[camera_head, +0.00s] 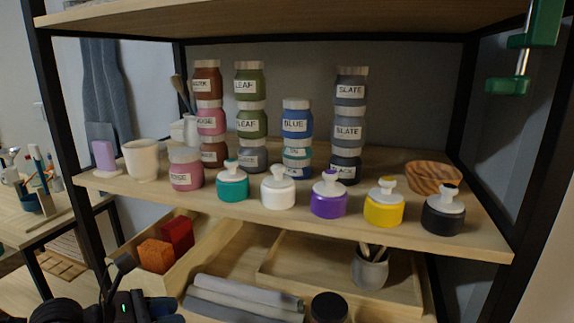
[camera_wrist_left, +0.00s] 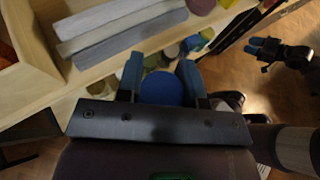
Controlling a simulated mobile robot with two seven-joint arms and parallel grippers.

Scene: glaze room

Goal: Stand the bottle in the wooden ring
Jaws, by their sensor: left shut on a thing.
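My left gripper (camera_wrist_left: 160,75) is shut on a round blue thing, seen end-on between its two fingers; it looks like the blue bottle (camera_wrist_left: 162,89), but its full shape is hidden. In the head view my left gripper (camera_head: 166,308) is at the bottom left edge, in front of the lower shelf, and what it holds cannot be made out there. I cannot pick out a wooden ring in either view.
The upper shelf holds stacked labelled jars (camera_head: 350,110), several small pump-topped pots (camera_head: 328,196) and a striped wooden bowl (camera_head: 434,177). Below are a tray with red and orange blocks (camera_head: 155,256), grey rolls (camera_head: 240,298), a dark-lidded jar (camera_head: 329,307) and a wooden tray (camera_head: 310,272).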

